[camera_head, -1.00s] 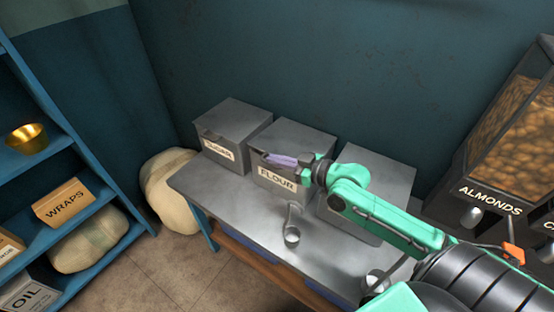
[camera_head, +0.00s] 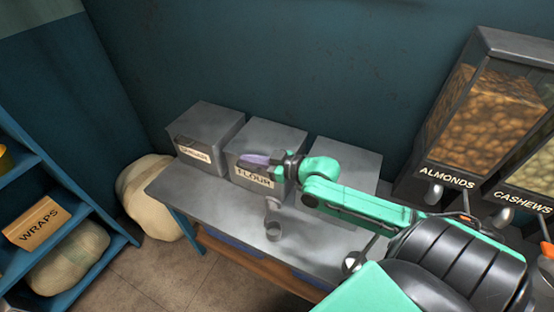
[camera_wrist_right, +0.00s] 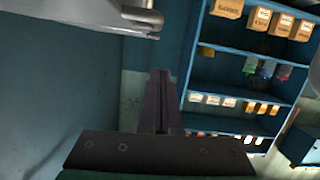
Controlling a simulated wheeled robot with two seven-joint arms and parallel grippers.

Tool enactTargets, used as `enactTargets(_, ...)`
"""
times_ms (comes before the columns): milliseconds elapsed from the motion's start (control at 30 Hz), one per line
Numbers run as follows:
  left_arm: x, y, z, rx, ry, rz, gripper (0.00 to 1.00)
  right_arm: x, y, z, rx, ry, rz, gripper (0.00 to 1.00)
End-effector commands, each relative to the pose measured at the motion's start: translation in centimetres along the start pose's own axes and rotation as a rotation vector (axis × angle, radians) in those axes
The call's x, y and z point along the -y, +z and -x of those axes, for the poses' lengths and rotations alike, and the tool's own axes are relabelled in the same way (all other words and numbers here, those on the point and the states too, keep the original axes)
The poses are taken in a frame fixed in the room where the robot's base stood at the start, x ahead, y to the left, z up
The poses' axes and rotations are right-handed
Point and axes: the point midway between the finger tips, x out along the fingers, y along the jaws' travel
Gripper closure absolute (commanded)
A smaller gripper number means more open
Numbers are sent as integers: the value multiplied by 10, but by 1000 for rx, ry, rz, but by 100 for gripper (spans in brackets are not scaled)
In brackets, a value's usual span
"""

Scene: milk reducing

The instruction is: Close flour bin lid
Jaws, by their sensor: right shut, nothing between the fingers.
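The grey metal flour bin (camera_head: 268,135) stands on the steel table between two similar bins. Its label reads FLOUR. Its top looks flat and covered, with no opening visible, though the arm hides part of the front. My right gripper (camera_head: 241,159) reaches in from the right, its purple fingers lying across the bin's upper front, above the label. Whether it touches the bin is not clear. In the right wrist view the fingers (camera_wrist_right: 160,100) are together and empty. A grey metal edge (camera_wrist_right: 85,14) shows at the upper left there; I cannot tell which part it is. My left gripper is not in view.
The sugar bin (camera_head: 208,127) stands left of the flour bin and an unlabelled grey bin (camera_head: 345,153) right of it, partly behind my arm. A small metal scoop (camera_head: 272,230) lies on the table (camera_head: 190,190) in front. Almond and cashew dispensers (camera_head: 480,120) stand at the right.

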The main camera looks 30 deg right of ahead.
Motion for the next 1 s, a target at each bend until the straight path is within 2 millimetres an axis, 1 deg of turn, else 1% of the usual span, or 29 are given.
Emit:
enactTargets(33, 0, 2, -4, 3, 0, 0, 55, 2, 9, 10, 14, -2, -2, 100)
enactTargets(200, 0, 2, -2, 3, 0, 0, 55, 2, 8, 35, 12, -2, -2, 100)
enactTargets(300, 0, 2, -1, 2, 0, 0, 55, 4, 6, 46, 10, -5, -1, 100)
enactTargets(600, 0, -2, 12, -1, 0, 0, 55, 3, 4, 79, 10, -2, -4, 100)
enactTargets(800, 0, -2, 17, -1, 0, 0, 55, 4, 5, 94, 7, -2, -3, 100)
enactTargets(1000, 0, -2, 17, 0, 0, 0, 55, 4, 5, 96, 3, -2, -1, 100)
